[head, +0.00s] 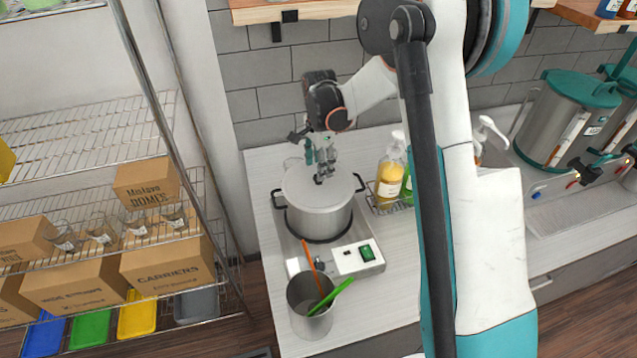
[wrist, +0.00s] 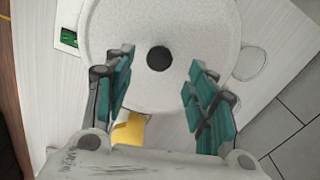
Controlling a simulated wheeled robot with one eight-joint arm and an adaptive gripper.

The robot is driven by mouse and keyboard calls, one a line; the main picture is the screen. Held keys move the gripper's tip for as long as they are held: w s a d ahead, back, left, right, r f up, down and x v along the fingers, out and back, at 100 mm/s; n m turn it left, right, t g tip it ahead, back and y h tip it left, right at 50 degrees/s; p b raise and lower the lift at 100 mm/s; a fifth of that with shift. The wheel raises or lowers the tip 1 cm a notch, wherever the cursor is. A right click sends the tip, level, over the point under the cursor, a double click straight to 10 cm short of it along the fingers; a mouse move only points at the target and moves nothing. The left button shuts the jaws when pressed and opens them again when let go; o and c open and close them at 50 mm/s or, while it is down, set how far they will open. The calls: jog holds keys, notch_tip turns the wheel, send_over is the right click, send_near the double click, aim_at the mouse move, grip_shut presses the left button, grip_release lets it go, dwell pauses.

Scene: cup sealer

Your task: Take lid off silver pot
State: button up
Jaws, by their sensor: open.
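The silver pot (head: 318,221) stands on a hot plate on the counter, with a dark handle on each side. Its lid (head: 296,190) covers the top, and the black lid knob is partly behind my gripper in the head view. My gripper (head: 325,172) points down above the lid. In the wrist view the lid (wrist: 205,35) is a pale disc with the round black knob (wrist: 158,59) in its middle. My gripper (wrist: 160,85) is open there, its teal fingers on either side of the knob's line and nothing held. The gap between fingertips and knob is hard to judge.
The hot plate (head: 348,259) has a green switch. A metal cup (head: 309,318) with an orange and a green utensil stands in front. Bottles (head: 389,182) in a rack stand right of the pot. A wire shelf (head: 190,235) with boxes is at the left.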

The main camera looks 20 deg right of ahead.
jog(key=shift+a+f+p, duration=0.15)
jog(key=shift+f+p, duration=0.2)
jog(key=shift+f, duration=1.6)
jog(key=shift+s, duration=0.1)
jog(key=shift+c, duration=0.5)
grip_shut()
jog(key=shift+r, duration=0.15)
